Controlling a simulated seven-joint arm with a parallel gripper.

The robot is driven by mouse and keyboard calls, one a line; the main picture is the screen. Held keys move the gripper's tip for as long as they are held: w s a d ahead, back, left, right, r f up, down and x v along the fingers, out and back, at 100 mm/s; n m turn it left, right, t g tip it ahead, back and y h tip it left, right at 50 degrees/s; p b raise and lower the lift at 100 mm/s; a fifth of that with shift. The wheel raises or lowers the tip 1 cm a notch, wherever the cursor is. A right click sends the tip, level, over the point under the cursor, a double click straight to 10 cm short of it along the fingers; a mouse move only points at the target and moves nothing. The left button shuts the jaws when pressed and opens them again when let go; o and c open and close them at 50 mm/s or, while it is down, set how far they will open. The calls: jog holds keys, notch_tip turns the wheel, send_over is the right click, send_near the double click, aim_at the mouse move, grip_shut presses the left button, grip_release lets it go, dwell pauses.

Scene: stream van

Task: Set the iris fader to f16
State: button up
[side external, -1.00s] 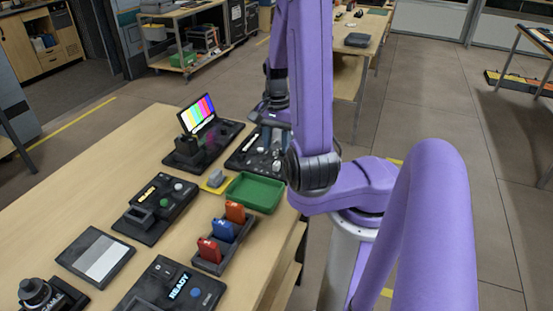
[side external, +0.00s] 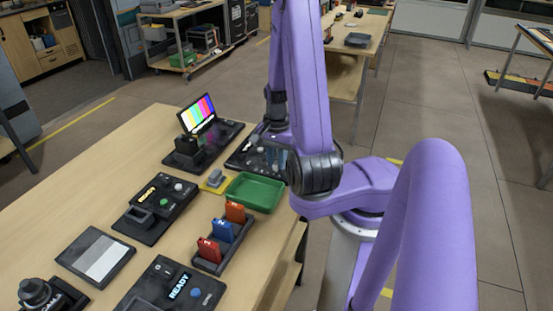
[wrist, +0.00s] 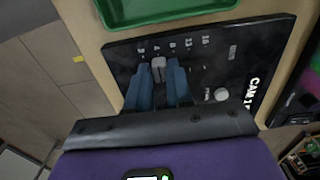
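The iris fader's pale knob (wrist: 158,68) stands on a black panel (wrist: 268,62) marked CAM 1, near the left end of a row of printed numbers. The 16 mark is at the right end of that row, with a further label beyond it. My gripper (wrist: 159,70) is over the panel, with one blue finger on each side of the knob. The gap is narrow, and I cannot tell whether the fingers press on the knob. In the side external view the panel (side external: 238,162) is partly hidden by my arm.
A white round knob (wrist: 222,94) is right of my fingers on the panel. A green tray (side external: 255,194) lies close beside the panel, also at the top of the wrist view (wrist: 160,8). A colour-bar screen (side external: 198,113) and a holder with red, blue and orange pieces (side external: 222,238) stand nearby.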

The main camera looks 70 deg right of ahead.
aim_at(258, 165)
grip_shut()
jog(key=shift+w, duration=2.95)
jog(key=o, duration=0.6)
grip_release()
jog(key=shift+w, duration=0.1)
jog(key=shift+c, duration=0.2)
jog(key=shift+r, duration=0.15)
notch_tip(258, 165, up, 17)
jog(key=shift+r, duration=0.15)
jog(key=shift+a, duration=0.1)
